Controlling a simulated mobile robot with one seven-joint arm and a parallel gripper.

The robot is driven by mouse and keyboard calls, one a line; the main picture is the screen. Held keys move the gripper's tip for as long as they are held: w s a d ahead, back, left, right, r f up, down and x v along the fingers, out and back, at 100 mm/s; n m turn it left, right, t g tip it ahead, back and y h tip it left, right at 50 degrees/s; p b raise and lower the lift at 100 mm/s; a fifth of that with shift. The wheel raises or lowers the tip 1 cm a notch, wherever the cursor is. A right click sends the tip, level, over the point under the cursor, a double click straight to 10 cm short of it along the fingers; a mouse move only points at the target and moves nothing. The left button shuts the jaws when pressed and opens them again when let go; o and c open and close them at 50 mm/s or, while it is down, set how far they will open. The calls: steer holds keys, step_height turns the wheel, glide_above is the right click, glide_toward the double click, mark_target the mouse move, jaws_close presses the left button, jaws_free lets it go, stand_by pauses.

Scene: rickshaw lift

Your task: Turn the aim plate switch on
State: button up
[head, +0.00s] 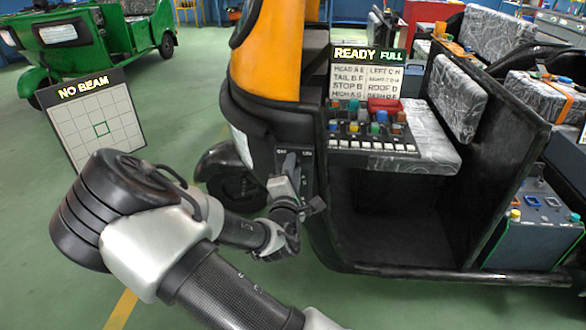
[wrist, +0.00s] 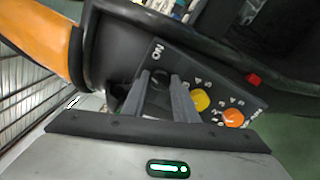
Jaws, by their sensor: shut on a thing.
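My gripper (head: 289,163) is at the dark switch panel on the rickshaw's front.
The black and orange rickshaw (head: 265,60) fills the middle. A "READY FULL" sign (head: 367,54) stands above a tray of coloured parts (head: 370,125) on its seat. A grey box (head: 535,230) is at the right. A green rickshaw (head: 85,40) is behind. Green floor is clear at the left.

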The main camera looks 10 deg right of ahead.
steer(key=m+b, duration=0.1)
steer(key=m, duration=0.5)
steer(key=shift+f, duration=0.1)
stand_by(0.5)
steer(key=o, duration=1.1)
steer(key=shift+c, duration=0.2)
steer(key=shift+s, duration=0.15)
steer(key=p+v, duration=0.6)
steer(key=v, duration=1.1)
steer(key=shift+m, duration=0.3)
